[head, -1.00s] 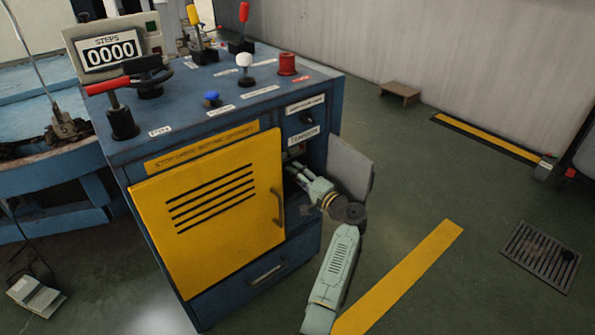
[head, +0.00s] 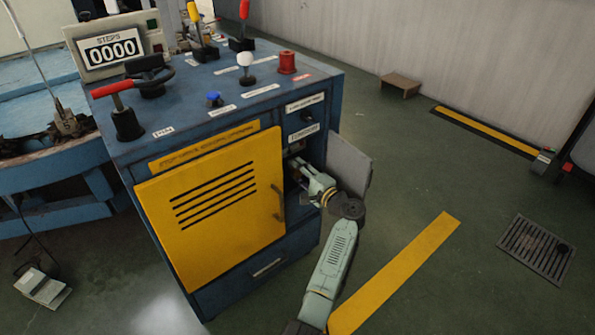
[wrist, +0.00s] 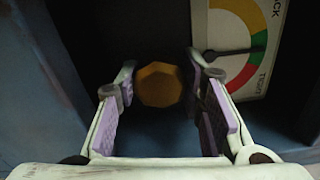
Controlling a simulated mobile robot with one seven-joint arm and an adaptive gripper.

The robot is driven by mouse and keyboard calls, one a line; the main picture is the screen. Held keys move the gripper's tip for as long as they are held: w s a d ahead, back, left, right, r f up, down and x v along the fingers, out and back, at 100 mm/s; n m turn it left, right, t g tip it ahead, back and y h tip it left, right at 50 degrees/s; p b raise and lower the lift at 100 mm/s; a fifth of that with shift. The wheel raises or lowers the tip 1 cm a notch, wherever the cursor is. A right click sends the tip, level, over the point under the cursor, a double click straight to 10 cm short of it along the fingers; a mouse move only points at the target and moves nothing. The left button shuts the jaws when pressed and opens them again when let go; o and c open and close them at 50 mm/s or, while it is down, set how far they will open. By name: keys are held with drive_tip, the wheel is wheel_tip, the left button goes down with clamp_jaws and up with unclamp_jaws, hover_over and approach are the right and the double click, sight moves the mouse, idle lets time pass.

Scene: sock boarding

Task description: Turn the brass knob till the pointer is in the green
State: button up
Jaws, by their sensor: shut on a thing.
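The brass knob (wrist: 159,84) is a faceted, golden knob in a dark recess in the wrist view. My gripper (wrist: 160,80) is shut on it, one finger at each side. The gauge (wrist: 228,35) is at the upper right of the wrist view, with yellow, green and red bands and the word TIGHT near its lower end. Its black pointer (wrist: 235,50) lies roughly level and reaches right, across the green band near the red. In the head view my gripper (head: 300,168) reaches into the open compartment, and the knob is hidden there.
The blue cabinet (head: 240,292) has a yellow vented door (head: 215,235) left of the opening. A grey flap (head: 348,165) stands open on the right, close to my arm. Levers and buttons stand on top. The floor to the right is mostly clear.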

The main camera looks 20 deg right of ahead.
drive_tip(key=shift+r, duration=0.1)
drive_tip(key=o, duration=1.2)
drive_tip(key=v, duration=0.7)
drive_tip(key=shift+s+d, duration=0.1)
drive_tip(key=shift+s, duration=0.1)
